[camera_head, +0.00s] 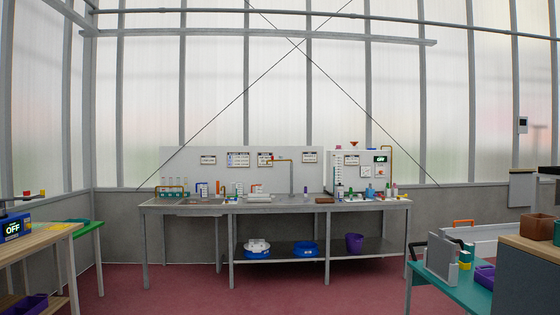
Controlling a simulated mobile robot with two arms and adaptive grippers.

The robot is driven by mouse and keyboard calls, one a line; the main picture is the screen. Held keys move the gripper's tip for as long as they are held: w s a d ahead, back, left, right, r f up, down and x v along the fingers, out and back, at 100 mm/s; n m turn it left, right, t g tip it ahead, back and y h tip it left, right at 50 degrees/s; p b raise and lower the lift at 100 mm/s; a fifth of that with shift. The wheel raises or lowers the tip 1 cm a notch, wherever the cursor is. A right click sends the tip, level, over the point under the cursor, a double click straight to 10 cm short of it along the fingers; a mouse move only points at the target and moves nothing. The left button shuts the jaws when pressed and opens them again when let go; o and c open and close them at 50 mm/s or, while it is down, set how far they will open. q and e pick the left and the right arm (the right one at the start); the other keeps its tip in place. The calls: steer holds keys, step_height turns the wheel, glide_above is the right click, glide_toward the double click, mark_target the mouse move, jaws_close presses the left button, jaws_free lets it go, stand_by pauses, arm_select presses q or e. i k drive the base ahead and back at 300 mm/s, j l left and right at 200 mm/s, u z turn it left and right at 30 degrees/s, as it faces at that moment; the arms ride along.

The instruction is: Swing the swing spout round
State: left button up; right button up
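A long grey metal bench (365,203) stands against the far wall, some way off. A thin upright pipe with a brass-coloured arm at its top, which looks like the swing spout (280,160), rises from the middle of the bench. Its arm points left, in front of the white back panel (310,170). The sink basin (200,206) is in the left part of the bench. The spout is too small to make out its joint. Neither of my grippers shows in the head view.
Red floor (200,285) lies clear before the bench. A wooden table (40,240) stands at left, and a teal table (450,280) and dark grey cabinet (525,280) at right. Bottles and small items crowd the bench top. Blue basins (305,249) and a purple bucket (354,243) sit below.

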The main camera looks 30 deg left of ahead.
mark_target(272, 160)
steer(key=i+j+u, duration=0.3)
steer(key=i, duration=0.25)
steer(key=i+j+u, duration=0.3)
steer(key=i, duration=0.25)
steer(key=i+u, duration=0.3)
steer(key=i, duration=2.25)
steer(key=i+z, duration=0.1)
steer(key=i, duration=0.4)
steer(key=i+j+z, duration=0.15)
steer(key=i, duration=0.35)
steer(key=i+j+z, duration=0.1)
steer(key=i, duration=0.35)
steer(key=i+j+z, duration=0.15)
steer(key=i, duration=0.35)
steer(key=j, duration=0.1)
